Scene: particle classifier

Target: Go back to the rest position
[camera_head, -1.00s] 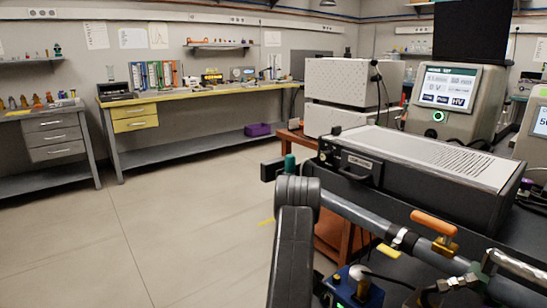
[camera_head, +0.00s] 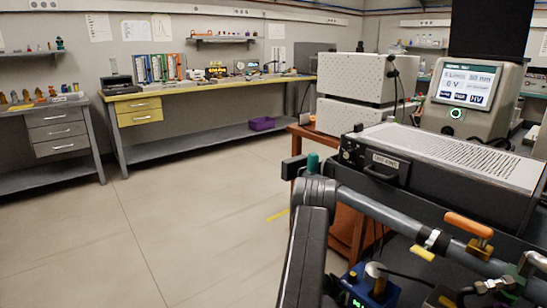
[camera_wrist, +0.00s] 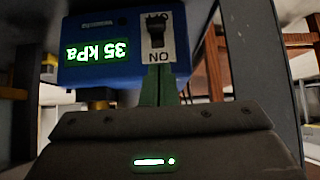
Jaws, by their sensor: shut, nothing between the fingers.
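My gripper (camera_wrist: 160,88) shows in the wrist view as two green fingers, closed together with nothing between them. The fingertips are close to a blue box (camera_wrist: 110,72) with a lit display reading 35 kPa and a black switch (camera_wrist: 156,32) on a white plate. They overlap the lower edge of that plate in the picture; I cannot tell if they touch. The display text appears upside down. In the head view a blue box (camera_head: 357,283) sits at the bottom right, beside my grey arm. My gripper cannot be made out in the head view.
A grey pipe (camera_head: 385,212) with an orange valve handle (camera_head: 468,224) runs close right of my arm. A black and grey instrument (camera_head: 450,155) and a console with a screen (camera_head: 470,90) stand behind. Open floor (camera_head: 190,220) lies to the left, before a yellow-topped bench (camera_head: 215,88).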

